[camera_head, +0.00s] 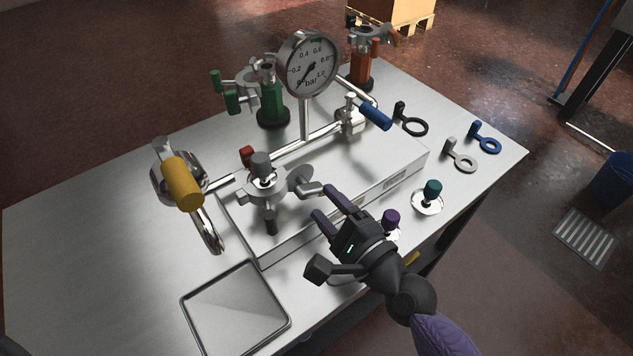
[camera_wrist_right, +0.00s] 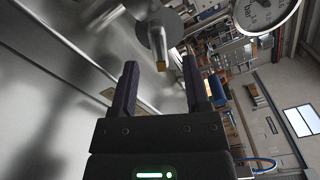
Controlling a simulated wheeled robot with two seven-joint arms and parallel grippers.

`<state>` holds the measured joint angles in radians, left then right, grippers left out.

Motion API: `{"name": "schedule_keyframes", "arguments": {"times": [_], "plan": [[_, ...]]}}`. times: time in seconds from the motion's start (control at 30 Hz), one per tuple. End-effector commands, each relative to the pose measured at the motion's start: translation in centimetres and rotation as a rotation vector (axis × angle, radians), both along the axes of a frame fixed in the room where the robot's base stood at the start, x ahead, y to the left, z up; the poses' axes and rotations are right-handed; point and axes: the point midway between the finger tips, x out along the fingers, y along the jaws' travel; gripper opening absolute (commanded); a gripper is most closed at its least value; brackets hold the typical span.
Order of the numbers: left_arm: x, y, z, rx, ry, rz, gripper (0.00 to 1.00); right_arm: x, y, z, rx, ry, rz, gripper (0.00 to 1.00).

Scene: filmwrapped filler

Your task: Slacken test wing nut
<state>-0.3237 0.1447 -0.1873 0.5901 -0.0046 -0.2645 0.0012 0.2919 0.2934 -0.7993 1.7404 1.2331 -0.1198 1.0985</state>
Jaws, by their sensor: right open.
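On the front of the pressure-test manifold (camera_head: 352,178), a silver round part with a short silver lever (camera_head: 309,189) sticks out toward my right gripper. It looks like the wing nut, though the picture is small. In the wrist view the lever (camera_wrist_right: 158,40) has a brass-coloured end and lies just ahead of and between the two fingertips. My right gripper (camera_head: 324,204) is open, with its fingertips close to the lever; I cannot tell whether either touches it. In the wrist view the right gripper (camera_wrist_right: 160,78) holds nothing. My left gripper is not in view.
Left of the lever stands a grey-knobbed valve (camera_head: 262,180), then a yellow-handled one (camera_head: 183,184). A gauge (camera_head: 312,66) rises behind. A blue handle (camera_head: 375,116) is at the right. Purple (camera_head: 391,217) and teal (camera_head: 432,190) knobs lie near the front edge. An empty tray (camera_head: 236,308) sits front left.

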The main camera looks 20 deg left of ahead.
Motion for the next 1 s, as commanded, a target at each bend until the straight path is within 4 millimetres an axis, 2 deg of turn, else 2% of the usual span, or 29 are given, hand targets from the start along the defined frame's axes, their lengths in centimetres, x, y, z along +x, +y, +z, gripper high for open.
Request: {"name": "schedule_keyframes", "arguments": {"times": [0.1,0.23,0.57,0.67,0.87,1.0], "plan": [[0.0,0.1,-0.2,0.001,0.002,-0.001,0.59,1.4,1.8,0.0,0.001,0.001,0.001,0.6],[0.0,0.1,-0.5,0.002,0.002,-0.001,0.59,2.4,3.0,-0.1,0.0,0.0,0.0,0.6],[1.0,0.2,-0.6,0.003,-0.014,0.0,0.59,2.8,3.5,0.0,-0.001,0.0,0.0,0.6],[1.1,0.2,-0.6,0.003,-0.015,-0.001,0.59,2.8,3.5,0.0,-0.001,0.001,0.0,0.43],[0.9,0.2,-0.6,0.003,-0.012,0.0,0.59,2.8,3.5,-0.1,-0.001,0.001,0.0,0.01],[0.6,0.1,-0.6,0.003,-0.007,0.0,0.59,2.8,3.5,-0.1,-0.002,0.001,0.0,0.0]]}}
